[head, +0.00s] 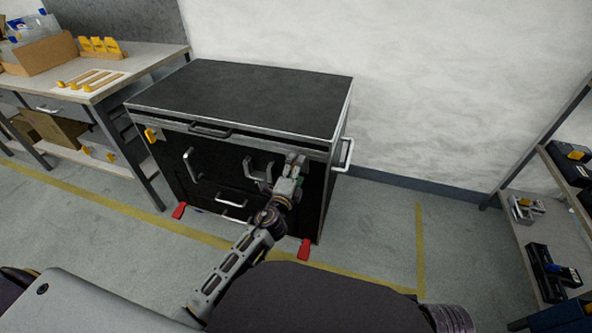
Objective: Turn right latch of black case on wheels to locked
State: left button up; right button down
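The black case on wheels (240,95) stands against the wall, its flat lid lying level on top with a dark gap under its front edge. A yellow latch (151,134) shows at the front's upper left corner. The right latch cannot be made out; my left gripper (296,160) is in front of the upper right of the case front, where it would be hidden. The gripper is small and seen from behind, so I cannot tell whether its fingers are open or touching anything. My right gripper is out of view.
Metal handles (190,165) stick out of the case front, and another (347,154) from its right side. Red foot pedals (305,249) stick out at floor level. A workbench (140,62) stands close on the left, a shelf rack (520,180) at right. Floor between case and rack is clear.

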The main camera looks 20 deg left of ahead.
pick_arm(q)
jog(key=s, duration=1.2)
jog(key=shift+a, duration=0.2)
dwell(0.7)
dwell(0.7)
